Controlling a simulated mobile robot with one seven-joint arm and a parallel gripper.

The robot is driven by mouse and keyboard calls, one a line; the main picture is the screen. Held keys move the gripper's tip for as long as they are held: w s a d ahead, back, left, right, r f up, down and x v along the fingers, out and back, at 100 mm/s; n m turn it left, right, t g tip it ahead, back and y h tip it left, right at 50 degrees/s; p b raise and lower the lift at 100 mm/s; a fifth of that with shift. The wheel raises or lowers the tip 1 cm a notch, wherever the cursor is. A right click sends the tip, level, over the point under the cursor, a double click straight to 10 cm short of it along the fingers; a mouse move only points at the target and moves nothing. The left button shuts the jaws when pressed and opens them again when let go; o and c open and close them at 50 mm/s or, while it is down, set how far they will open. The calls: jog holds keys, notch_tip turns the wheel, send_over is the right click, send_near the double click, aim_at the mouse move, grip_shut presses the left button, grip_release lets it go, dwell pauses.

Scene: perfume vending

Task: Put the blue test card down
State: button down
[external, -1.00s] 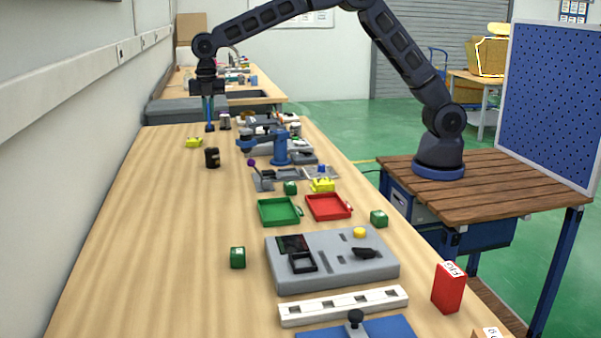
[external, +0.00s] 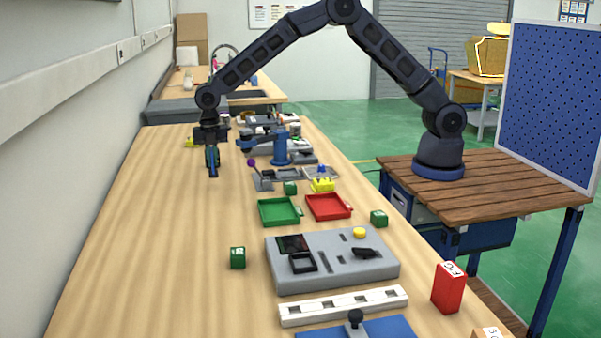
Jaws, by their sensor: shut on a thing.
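My gripper (external: 212,160) is at the end of the arm, low over the left part of the long wooden bench (external: 160,225). Its jaws are shut on a thin, upright blue piece, which I take for the blue test card (external: 213,171). It is small and mostly covered by the fingers, so its outline is not clear. I cannot tell whether its lower end touches the bench.
A green tray (external: 280,211) and a red tray (external: 328,206) lie right of my gripper. A blue lever device (external: 279,147) stands close on the right. A grey console (external: 330,262) is nearer the camera. The bench's left side is bare.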

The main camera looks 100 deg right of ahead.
aim_at(213, 170)
jog(key=shift+f, duration=2.1)
jog(key=shift+f, duration=0.15)
jog(key=c, duration=1.6)
grip_release()
jog(key=shift+o, duration=0.2)
